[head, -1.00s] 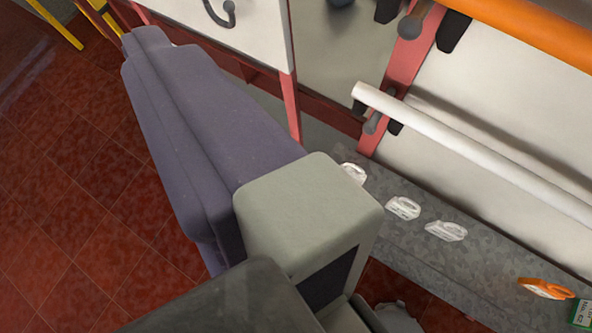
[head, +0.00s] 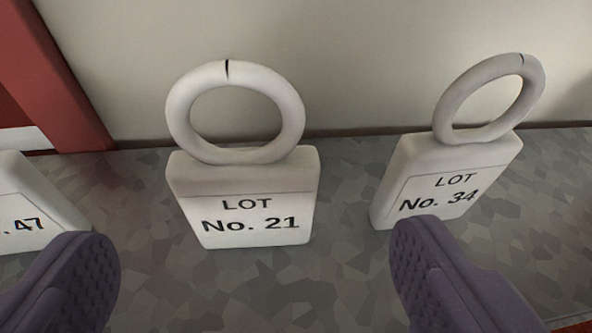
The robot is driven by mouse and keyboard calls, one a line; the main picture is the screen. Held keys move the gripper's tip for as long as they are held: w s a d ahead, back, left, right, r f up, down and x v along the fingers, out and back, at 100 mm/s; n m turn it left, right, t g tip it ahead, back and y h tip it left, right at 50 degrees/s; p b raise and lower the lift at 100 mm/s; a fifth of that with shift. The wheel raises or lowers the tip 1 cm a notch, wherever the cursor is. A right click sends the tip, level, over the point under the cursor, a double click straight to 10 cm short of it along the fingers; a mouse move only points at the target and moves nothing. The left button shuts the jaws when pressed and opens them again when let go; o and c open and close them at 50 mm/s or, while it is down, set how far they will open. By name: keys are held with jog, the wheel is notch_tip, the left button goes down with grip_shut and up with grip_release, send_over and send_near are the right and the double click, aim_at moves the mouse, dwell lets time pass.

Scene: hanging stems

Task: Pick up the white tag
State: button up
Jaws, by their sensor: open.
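Three white tags show on a grey speckled shelf (head: 345,265). The middle white tag (head: 250,215), marked "LOT No. 21", stands nearly upright with a split ring on top. A second white tag (head: 450,175), marked "LOT No. 34", stands tilted at the right with its ring up. A third white tag (head: 32,205), ending in "47", is cut off by the left edge. My gripper (head: 250,270) is open and empty. Its two purple padded fingers are apart at the bottom, with the No. 21 tag between and beyond them. The right fingertip overlaps the lower edge of the No. 34 tag in view.
A pale wall (head: 370,60) rises close behind the tags. A red post (head: 60,75) stands at the left. Bare shelf shows between the No. 21 and No. 34 tags and in front of them.

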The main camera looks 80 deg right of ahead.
aim_at(246, 197)
jog(key=b+x, duration=0.3)
jog(key=x, duration=0.4)
jog(key=shift+w+f, duration=0.1)
jog(key=shift+w, duration=0.1)
jog(key=shift+a, duration=0.15)
jog(key=c, duration=1.2)
